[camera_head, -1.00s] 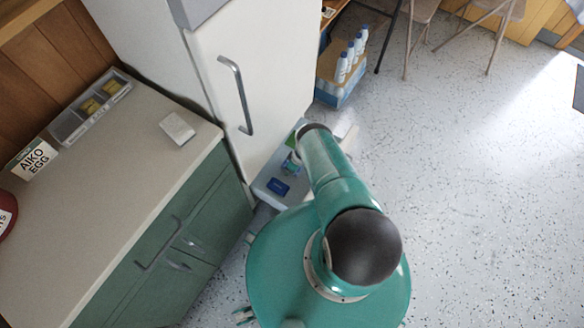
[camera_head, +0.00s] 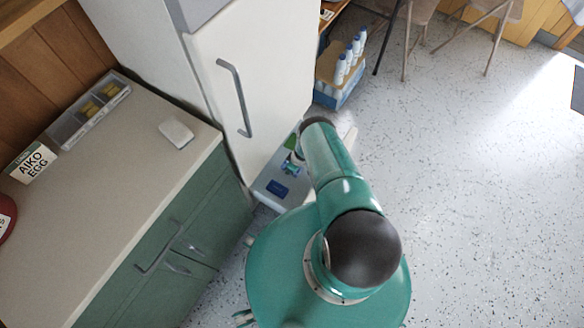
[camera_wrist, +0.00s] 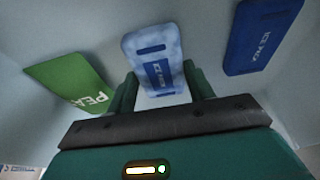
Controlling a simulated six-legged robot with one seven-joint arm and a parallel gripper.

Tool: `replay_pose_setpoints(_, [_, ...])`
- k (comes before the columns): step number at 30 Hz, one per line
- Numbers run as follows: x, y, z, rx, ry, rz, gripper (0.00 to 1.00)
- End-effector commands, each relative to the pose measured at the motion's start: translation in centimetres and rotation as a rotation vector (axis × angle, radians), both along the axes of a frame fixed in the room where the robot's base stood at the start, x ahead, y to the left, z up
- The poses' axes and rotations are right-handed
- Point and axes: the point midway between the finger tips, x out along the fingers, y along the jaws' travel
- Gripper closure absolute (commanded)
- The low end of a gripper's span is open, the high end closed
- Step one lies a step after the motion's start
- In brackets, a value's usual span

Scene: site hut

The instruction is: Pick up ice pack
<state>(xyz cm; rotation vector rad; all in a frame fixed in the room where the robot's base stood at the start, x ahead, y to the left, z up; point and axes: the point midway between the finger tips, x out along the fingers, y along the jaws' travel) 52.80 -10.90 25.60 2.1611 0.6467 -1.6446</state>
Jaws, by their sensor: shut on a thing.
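A mottled light-blue ice pack (camera_wrist: 153,48) with a dark-blue label sits between the two fingers of my gripper (camera_wrist: 162,84) in the wrist view. The gripper is shut on it at its near end. A second, solid dark-blue ice pack (camera_wrist: 262,38) lies to the right, apart from the gripper; it also shows in the head view (camera_head: 277,188).
A green pea bag (camera_wrist: 68,80) lies left of the gripper. The packs are in a pale open drawer (camera_head: 268,199) low at the white fridge (camera_head: 270,70). A counter (camera_head: 110,190) stands left; a crate of bottles (camera_head: 338,88) stands beyond. Floor at right is clear.

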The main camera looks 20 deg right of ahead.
Motion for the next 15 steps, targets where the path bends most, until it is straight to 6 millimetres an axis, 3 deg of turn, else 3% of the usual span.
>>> replay_pose_setpoints(15, [0.2,0.1,6.2,0.002,-0.002,0.001,0.74])
